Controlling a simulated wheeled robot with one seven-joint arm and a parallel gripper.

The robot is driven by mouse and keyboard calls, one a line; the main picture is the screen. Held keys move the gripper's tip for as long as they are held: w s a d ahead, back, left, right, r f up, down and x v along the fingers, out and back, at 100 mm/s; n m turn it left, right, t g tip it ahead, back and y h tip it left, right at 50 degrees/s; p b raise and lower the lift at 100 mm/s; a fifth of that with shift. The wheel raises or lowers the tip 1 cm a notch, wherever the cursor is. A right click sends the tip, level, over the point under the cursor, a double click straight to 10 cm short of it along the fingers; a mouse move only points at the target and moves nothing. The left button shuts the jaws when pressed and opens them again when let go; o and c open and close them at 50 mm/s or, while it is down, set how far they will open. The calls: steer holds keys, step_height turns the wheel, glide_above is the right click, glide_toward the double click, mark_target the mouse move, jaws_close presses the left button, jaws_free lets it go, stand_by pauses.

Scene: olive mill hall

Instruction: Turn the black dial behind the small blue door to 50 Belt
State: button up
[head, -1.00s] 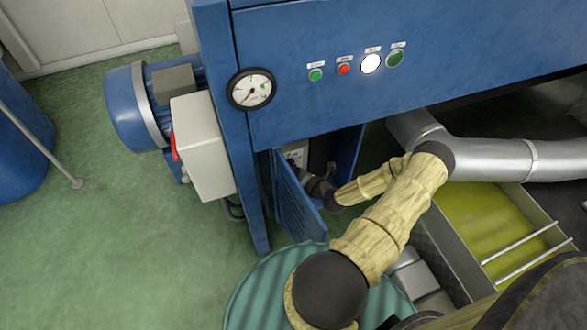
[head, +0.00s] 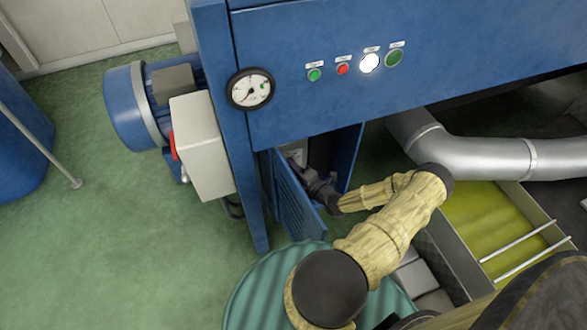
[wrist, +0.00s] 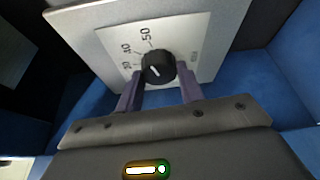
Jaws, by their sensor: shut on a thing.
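The small blue door (head: 293,208) stands open below the machine's front panel. Behind it, in the wrist view, a white plate (wrist: 101,42) carries the round black dial (wrist: 158,64). A scale is printed around the dial, with 40 and 50 readable at its upper left. A smaller label at the right is too blurred to read. My gripper (wrist: 160,78) is shut on the dial, one purple finger on each side. A small white mark shows on the dial's face, but I cannot tell surely which number it points to. In the head view my gripper reaches into the cabinet and hides the dial.
Above are a pressure gauge (head: 250,89) and several buttons, one lit white (head: 370,63). A grey box (head: 203,147) with a red handle is at the left. A ribbed green drum (head: 245,290) stands below the door. A silver pipe (head: 485,155) and yellow-green basin (head: 500,225) are at the right.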

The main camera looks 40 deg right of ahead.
steer(key=shift+s+f+m, duration=0.1)
steer(key=shift+f+m, duration=0.05)
steer(key=shift+m, duration=0.45)
steer(key=shift+t, duration=0.3)
steer(key=o, duration=0.8)
steer(key=shift+o, duration=0.9)
steer(key=shift+d, duration=0.15)
steer(key=s+d+p, duration=0.1)
steer(key=s+d, duration=0.1)
steer(key=s, duration=1.5)
